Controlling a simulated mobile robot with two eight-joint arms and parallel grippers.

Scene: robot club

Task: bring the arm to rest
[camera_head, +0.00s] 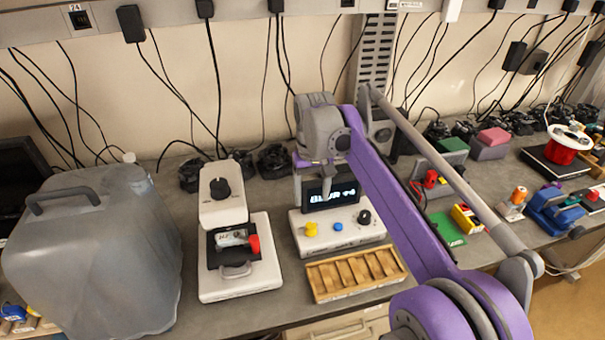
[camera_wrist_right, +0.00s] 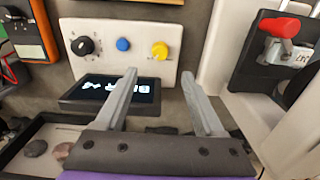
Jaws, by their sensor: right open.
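My right arm (camera_head: 400,205), purple and grey, reaches in from the lower right in the head view. Its right gripper (camera_head: 326,188) hangs in front of the small display of a white control box (camera_head: 345,241). In the right wrist view the two grey fingers of the right gripper (camera_wrist_right: 160,74) are apart, with nothing held between them. The box's lit display (camera_wrist_right: 108,91) shows partly behind one finger, with a black knob, a blue button and a yellow knob past the fingertips. My left gripper is in neither view.
A white device with a red lever (camera_head: 254,244) stands left of the control box, and a large grey jug (camera_head: 95,250) farther left. A wooden slotted tray (camera_head: 355,274) lies in front. Several small items and a red-white reel (camera_head: 569,145) crowd the right. Cables hang behind.

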